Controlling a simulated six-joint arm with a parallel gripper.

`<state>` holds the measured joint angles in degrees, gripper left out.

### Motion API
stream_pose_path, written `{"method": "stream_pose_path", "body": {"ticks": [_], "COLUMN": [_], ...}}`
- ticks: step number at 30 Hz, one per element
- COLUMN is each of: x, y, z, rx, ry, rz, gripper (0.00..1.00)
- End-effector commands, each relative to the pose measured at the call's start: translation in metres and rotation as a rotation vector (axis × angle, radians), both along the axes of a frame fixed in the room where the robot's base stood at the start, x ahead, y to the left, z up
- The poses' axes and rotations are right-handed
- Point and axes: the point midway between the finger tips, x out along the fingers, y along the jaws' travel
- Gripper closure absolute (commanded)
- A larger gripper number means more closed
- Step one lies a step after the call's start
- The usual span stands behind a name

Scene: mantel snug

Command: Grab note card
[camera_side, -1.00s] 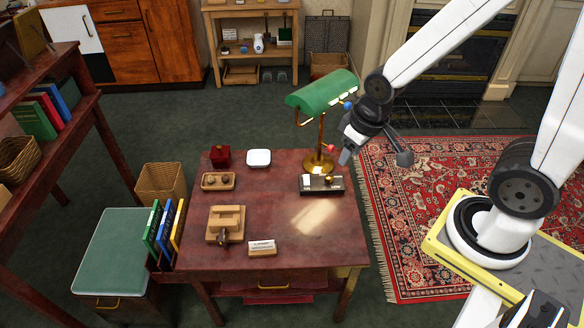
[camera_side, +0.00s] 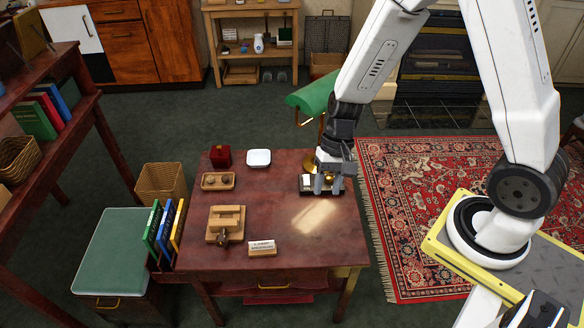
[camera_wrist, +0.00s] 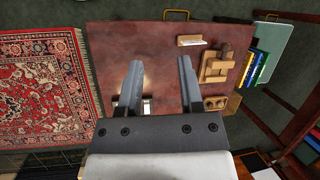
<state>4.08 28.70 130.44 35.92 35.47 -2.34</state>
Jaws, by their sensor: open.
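A white note card (camera_side: 262,245) with dark print stands in a small wooden holder near the front edge of the red-brown desk (camera_side: 285,220). The card and holder also show near the far desk edge in the wrist view (camera_wrist: 191,40). My gripper (camera_side: 326,190) is at the desk's back right, over a dark stand (camera_side: 306,185) that it partly hides. The card is well away from it, toward the front left. In the wrist view my gripper (camera_wrist: 159,82) has its two fingers apart, with nothing held between them.
A green-shaded lamp (camera_side: 313,97) stands behind my gripper, partly hidden by my arm. A wooden block piece (camera_side: 226,218) is left of the card. A wooden tray (camera_side: 218,182), red box (camera_side: 220,156) and white dish (camera_side: 258,158) lie farther back. The desk's right front is clear.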

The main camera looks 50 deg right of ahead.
Motion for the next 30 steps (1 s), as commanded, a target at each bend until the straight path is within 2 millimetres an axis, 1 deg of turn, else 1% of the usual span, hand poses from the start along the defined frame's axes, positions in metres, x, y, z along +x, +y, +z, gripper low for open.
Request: {"method": "stream_pose_path", "body": {"ticks": [1, 12, 18, 24, 30], "x": [0.002, 0.027, 0.043, 0.060, 0.074], "y": [0.003, 0.031, 0.042, 0.047, 0.046], "z": [-0.009, -0.062, -0.093, -0.127, -0.163], "rx": [0.030, 0.268, 0.399, 0.527, 0.650], "ry": [0.033, 0.225, 0.302, 0.358, 0.388], "rz": [-0.042, -0.374, -0.562, -0.753, -0.948], "gripper": [0.53, 0.53, 0.53, 0.53, 0.53]}}
